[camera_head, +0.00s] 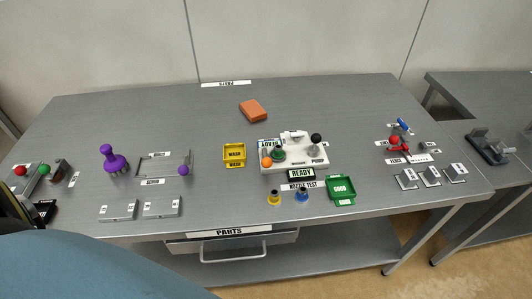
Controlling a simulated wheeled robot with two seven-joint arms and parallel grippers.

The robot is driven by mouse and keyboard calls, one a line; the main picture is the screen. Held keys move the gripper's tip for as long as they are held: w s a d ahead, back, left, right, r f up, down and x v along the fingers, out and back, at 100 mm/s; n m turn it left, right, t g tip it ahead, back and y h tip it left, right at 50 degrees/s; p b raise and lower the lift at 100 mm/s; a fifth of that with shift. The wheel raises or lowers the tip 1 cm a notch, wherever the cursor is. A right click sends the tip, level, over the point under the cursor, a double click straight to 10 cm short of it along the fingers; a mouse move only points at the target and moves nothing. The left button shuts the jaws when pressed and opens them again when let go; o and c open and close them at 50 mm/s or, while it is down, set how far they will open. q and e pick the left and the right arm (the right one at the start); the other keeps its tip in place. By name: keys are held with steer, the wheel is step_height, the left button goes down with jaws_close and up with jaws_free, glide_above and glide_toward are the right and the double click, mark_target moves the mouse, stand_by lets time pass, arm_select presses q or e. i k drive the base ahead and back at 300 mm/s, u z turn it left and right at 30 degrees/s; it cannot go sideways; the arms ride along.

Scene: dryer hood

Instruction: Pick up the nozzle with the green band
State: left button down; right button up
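A small dark piece with green (278,154) stands on the white pump unit (294,153) near the middle of the table. It may be the nozzle with the green band, but it is too small to tell. Two other nozzles stand near the front edge by the "NOZZLE TEST" label: one with a yellow base (274,199) and one with a blue base (302,196). Neither of my grippers can be made out. A large blue part of mine fills the lower left corner.
A green tray (341,201) and a yellow "WASH" tray (234,165) flank the pump unit. An orange block (253,110) lies behind it. A purple knobbed piece (114,160) stands left; a red fixture (397,146) stands right. The table's back is mostly clear.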

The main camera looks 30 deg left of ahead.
mark_target(278, 154)
steer(key=u, duration=0.15)
steer(key=k, duration=0.35)
steer(key=u, duration=0.95)
